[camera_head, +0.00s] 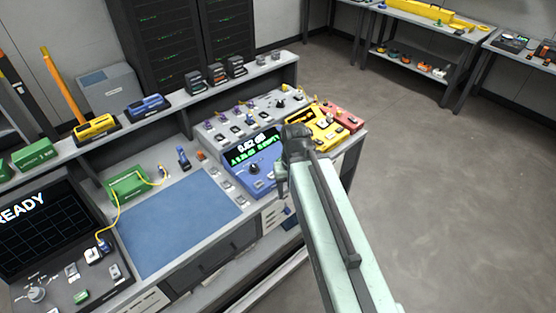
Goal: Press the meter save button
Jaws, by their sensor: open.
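The blue meter (236,178) stands on the bench, right of the blue mat. Its lit display (252,147) reads about 0.62 dB, with green text below. A dark round knob (253,169) is on its front, with small light buttons (259,185) near the lower edge. The labels are too small to read, so I cannot tell which button is save. My gripper (281,186) hangs at the meter's right front corner, under the bent end of my arm, open. I see nothing held. My wrist hides part of the meter's right side, and contact cannot be told.
A yellow device (325,128) and a red one (343,114) sit right of the meter. Behind it is a grey panel (213,147) with several small connectors. The blue mat (180,222) is clear. Open floor lies to the right.

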